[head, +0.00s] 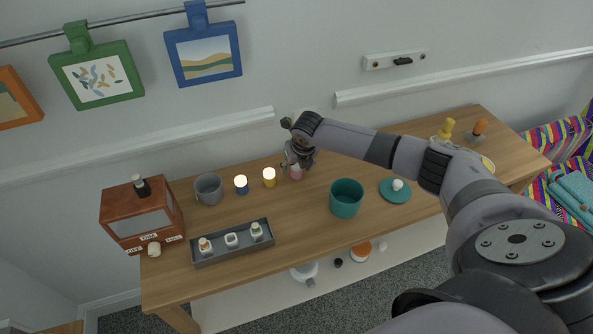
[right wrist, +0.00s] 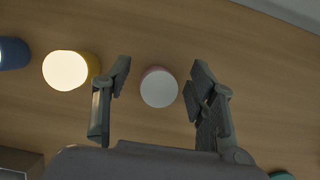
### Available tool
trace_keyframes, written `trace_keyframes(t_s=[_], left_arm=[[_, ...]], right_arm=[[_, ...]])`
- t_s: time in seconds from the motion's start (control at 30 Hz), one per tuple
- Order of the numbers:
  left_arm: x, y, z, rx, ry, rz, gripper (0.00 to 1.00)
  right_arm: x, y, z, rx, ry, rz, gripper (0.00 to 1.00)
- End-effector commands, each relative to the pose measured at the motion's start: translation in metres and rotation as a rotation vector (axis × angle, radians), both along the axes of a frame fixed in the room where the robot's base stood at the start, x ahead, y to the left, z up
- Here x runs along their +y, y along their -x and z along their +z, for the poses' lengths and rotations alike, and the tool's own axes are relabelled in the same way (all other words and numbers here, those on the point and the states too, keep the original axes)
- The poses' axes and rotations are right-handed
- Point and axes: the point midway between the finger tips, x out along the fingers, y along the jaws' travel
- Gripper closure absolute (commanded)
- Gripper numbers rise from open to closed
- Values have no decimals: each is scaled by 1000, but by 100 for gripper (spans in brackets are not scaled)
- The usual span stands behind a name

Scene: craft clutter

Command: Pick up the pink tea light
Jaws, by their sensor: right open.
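The pink tea light (head: 296,174) stands on the wooden table, partly hidden by my right gripper (head: 298,163) in the head view. In the right wrist view the tea light (right wrist: 159,88) shows its pale round top with a thin pink rim. My right gripper (right wrist: 158,85) is open, with one finger on each side of the tea light and a gap to both. The tea light looks upright. I cannot tell how far above the table the fingertips are. My left gripper is not in view.
A yellow tea light (head: 269,178) stands close on the left, also near one finger in the wrist view (right wrist: 90,70). A blue tea light (head: 241,187) and grey mug (head: 208,189) stand further left. A teal pot (head: 346,198) stands to the right, a grey tray (head: 215,258) in front.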

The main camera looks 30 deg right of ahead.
Motion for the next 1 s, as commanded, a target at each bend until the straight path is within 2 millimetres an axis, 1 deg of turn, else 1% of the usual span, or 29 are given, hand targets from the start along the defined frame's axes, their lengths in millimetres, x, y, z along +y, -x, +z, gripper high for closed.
trace_keyframes(t_s=[0.13, 0.87, 1.0], left_arm=[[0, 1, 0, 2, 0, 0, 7], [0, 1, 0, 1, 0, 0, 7], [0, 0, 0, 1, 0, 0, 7]], right_arm=[[0, 0, 0, 0, 0, 0, 49], [0, 0, 0, 0, 0, 0, 98], [0, 0, 1, 0, 0, 0, 98]])
